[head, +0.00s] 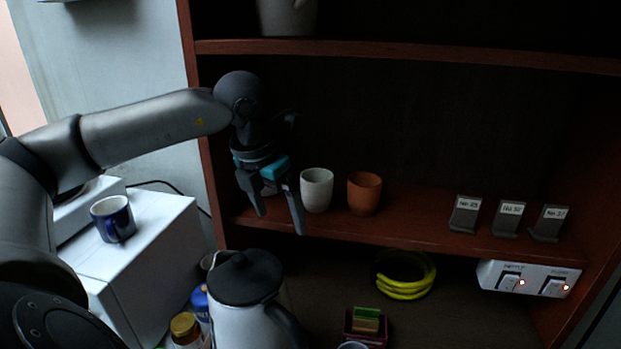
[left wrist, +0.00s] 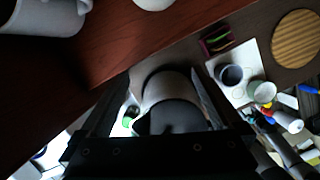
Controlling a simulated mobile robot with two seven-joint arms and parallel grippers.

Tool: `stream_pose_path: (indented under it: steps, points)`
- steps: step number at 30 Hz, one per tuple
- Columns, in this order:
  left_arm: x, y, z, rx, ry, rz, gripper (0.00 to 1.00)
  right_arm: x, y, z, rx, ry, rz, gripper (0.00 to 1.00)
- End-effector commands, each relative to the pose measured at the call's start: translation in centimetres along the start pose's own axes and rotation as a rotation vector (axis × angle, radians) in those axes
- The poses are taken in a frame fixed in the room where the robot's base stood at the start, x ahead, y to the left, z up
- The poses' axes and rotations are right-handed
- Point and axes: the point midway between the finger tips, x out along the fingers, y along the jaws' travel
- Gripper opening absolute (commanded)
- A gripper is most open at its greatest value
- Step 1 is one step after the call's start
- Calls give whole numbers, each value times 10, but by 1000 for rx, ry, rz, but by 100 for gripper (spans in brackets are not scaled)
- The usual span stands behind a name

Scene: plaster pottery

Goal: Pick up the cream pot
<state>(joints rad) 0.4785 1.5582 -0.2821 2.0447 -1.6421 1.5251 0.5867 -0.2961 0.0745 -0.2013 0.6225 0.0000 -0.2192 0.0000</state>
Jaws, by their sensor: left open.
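The cream pot (head: 316,190) stands upright on the middle shelf, left of an orange-brown pot (head: 364,193). My left gripper (head: 280,222) is open and points down just left of the cream pot, its right finger close to the pot's left side. Nothing is seen between its fingers at shelf height. In the left wrist view my left gripper (left wrist: 160,75) is open above a kettle (left wrist: 170,88) that lies well below. A pale grey vessel (left wrist: 42,17) is cut off at that view's top left; I cannot tell which one it is. My right gripper is not in view.
The upper shelf board (head: 400,54) runs above the arm, with a grey pot (head: 287,16) on it. Three label stands (head: 508,218) are at the right of the middle shelf. Below are the kettle (head: 246,295), a yellow hose (head: 405,288) and a switch box (head: 528,278). A blue mug (head: 113,219) stands left.

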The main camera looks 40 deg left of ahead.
Motion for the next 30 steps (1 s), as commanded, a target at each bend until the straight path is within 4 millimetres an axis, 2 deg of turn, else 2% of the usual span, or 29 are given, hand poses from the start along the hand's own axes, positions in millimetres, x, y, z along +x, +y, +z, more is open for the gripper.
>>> stream_pose_path:
  steps: [11, 21, 30]
  points:
    - [4, 0, 22, -2, -3, -7, 100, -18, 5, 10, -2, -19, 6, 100]
    - [13, -1, 55, -2, -2, -5, 100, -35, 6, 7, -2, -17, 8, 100]
    - [18, 0, 67, -2, 0, -2, 100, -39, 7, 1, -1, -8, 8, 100]
